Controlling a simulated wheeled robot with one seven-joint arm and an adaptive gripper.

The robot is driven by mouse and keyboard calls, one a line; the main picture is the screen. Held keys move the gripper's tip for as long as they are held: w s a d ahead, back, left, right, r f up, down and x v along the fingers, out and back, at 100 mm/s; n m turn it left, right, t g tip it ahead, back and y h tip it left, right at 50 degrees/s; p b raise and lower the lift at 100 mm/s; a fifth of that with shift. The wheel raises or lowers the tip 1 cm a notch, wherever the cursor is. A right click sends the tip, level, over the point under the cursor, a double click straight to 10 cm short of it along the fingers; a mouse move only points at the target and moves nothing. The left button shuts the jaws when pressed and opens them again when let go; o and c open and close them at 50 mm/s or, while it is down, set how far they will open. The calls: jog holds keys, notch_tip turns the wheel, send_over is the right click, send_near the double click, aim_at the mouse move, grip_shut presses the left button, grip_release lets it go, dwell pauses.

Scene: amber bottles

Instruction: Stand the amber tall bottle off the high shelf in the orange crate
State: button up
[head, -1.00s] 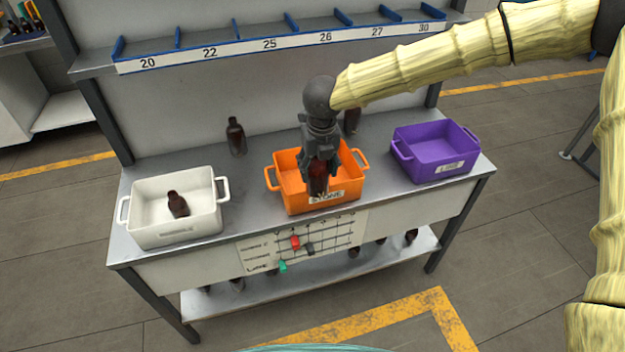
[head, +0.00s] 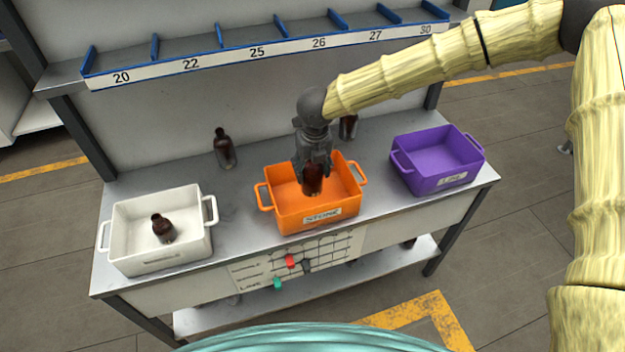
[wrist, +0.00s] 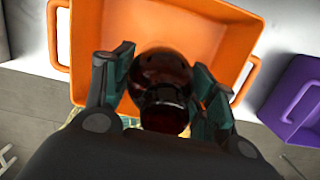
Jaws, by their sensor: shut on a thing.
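The amber bottle (head: 312,179) is upright in my gripper (head: 313,168), inside the outline of the orange crate (head: 320,217). In the wrist view the bottle (wrist: 161,92) sits between the two fingers of my gripper (wrist: 163,88), which are shut on it. The orange crate (wrist: 100,19) lies around and below it there. I cannot tell whether the bottle's base touches the crate floor. The high shelf (head: 270,50) with blue dividers and number labels runs along the back, and I see no bottle on it.
A white crate (head: 190,247) with a dark bottle (head: 162,228) in it stands left. A purple crate (head: 437,180) stands right. Dark bottles stand at the back of the bench, one left (head: 225,150) and one behind my gripper (head: 348,128). Bare bench separates the crates.

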aim_at(312, 181)
jog(key=shift+w+a+f, duration=0.1)
jog(key=shift+w+f, duration=0.2)
jog(key=shift+f, duration=0.6)
jog(key=shift+s+f+p, duration=0.2)
jog(key=shift+f+p, duration=0.1)
jog(key=shift+f, duration=0.1)
jog(key=shift+w+f+p, duration=0.15)
jog(key=shift+f+p, duration=0.2)
jog(key=shift+f, duration=1.1)
jog(key=shift+r, duration=0.1)
jog(key=o, duration=1.1)
jog(key=shift+f, duration=0.2)
